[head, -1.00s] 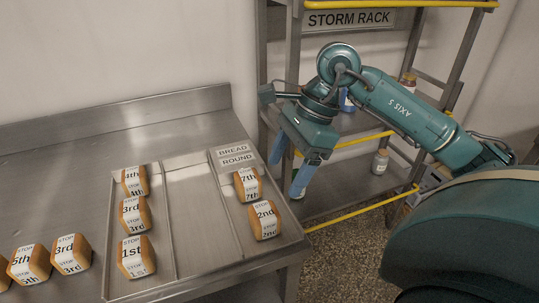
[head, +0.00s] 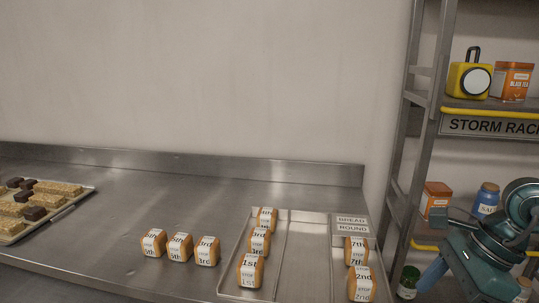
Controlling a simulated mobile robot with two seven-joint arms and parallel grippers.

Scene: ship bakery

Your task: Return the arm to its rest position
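My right arm shows at the lower right edge, in front of the storm rack (head: 425,130). Its teal gripper (head: 436,274) points down with a blue finger at the left end of its body. The other finger is cut off or hidden. It holds nothing that I can see and is apart from the loaves. My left gripper is not in view. A metal tray (head: 300,270) on the counter holds labelled loaves: 4th, 3rd and 1st on its left, 7th (head: 356,251) and 2nd (head: 362,284) on its right.
Several labelled loaves (head: 180,247) stand left of the tray. A tray of bars (head: 72,205) lies at the far left. The rack holds a yellow lantern (head: 469,80), an orange tea tin (head: 512,81), another tin (head: 437,200) and a blue jar (head: 486,200).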

